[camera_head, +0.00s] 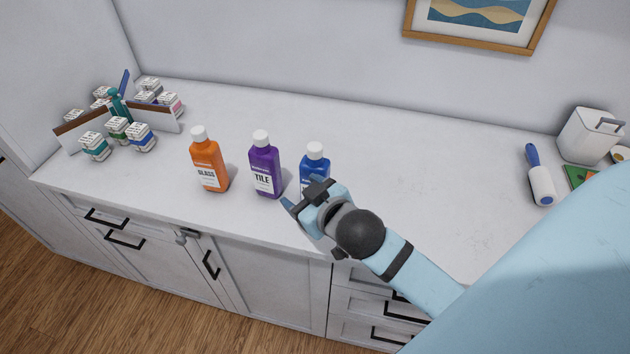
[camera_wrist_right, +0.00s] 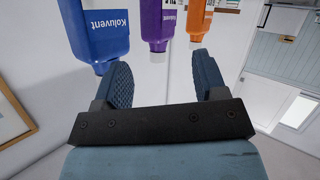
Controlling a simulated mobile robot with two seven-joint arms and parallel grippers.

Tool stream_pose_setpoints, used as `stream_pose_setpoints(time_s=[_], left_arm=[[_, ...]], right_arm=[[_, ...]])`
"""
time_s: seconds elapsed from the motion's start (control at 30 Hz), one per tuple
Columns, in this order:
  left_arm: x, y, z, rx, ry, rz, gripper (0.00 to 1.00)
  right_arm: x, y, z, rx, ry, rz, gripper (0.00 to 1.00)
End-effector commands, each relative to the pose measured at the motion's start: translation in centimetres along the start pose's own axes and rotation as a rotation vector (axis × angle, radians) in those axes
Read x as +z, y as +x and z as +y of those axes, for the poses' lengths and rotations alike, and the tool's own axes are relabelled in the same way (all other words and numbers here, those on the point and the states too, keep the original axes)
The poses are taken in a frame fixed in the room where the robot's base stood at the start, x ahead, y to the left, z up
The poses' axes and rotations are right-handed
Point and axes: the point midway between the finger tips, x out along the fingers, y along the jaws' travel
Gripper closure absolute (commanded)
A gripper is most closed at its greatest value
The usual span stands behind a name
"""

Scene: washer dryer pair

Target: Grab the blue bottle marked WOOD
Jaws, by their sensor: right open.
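A blue bottle (camera_head: 315,158) with a white cap stands upright on the counter, rightmost of three bottles. My right gripper hides its lower part in the head view, and the word WOOD cannot be read. In the right wrist view the blue bottle (camera_wrist_right: 96,28) shows the name "Koluvent" and lies at the upper left, beyond the left finger and not between the fingers. My right gripper (camera_head: 303,197) is open and empty, close in front of the bottle; its spread fingers also show in the right wrist view (camera_wrist_right: 163,72). My left gripper is not in view.
A purple TILE bottle (camera_head: 265,166) and an orange GLASS bottle (camera_head: 208,163) stand to the left on the white counter (camera_head: 410,160). Several small jars sit around a divider (camera_head: 155,117) at the far left. A lint roller (camera_head: 540,178) and white container (camera_head: 588,136) are at right.

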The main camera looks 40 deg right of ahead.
Motion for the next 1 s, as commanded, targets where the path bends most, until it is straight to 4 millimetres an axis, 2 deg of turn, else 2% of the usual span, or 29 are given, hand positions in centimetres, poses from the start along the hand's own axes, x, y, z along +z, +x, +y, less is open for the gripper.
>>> stream_pose_setpoints(time_s=[0.03,0.1,0.17,0.2,0.3,0.4,0.47,0.53,0.6,0.67,0.77,0.87,0.9,1.0], left_arm=[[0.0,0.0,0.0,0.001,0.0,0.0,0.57],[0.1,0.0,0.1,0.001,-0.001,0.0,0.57],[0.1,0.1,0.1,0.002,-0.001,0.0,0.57],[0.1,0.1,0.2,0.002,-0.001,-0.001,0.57],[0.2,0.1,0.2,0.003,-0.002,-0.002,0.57],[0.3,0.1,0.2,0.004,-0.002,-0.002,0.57],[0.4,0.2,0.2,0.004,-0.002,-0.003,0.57],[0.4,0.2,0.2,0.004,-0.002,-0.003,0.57],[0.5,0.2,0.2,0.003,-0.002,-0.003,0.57],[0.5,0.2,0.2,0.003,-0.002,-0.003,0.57],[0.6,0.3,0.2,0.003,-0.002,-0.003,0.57],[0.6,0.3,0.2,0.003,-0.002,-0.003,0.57],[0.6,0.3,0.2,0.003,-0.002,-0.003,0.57],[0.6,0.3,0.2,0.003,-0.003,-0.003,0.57]], right_arm=[[-2.7,0.9,0.1,0.001,-0.023,0.115,0.35],[-6.9,1.6,-0.1,-0.012,-0.057,0.299,0.35],[-11.0,1.7,-0.7,-0.044,-0.104,0.486,0.35],[-13.8,1.5,-1.4,-0.08,-0.143,0.619,0.35],[-19.5,-0.1,-3.7,-0.217,-0.278,0.934,0.35],[-22.8,-2.2,-6.6,-0.414,-0.457,1.184,0.35],[-23.5,-3.3,-8.2,-0.554,-0.589,1.292,0.35],[-23.2,-4.2,-9.7,-0.732,-0.763,1.369,0.35],[-22.1,-4.4,-10.4,-0.92,-0.958,1.383,0.35],[-20.7,-4.0,-10.2,-1.081,-1.134,1.341,0.35],[-18.2,-2.5,-7.8,-1.325,-1.428,1.149,0.35],[-16.4,-0.5,-3.4,-1.506,-1.679,0.834,0.35],[-16.1,0.2,-1.3,-1.552,-1.757,0.69,0.35],[-15.9,1.3,4.0,-1.617,-1.885,0.342,0.35]])
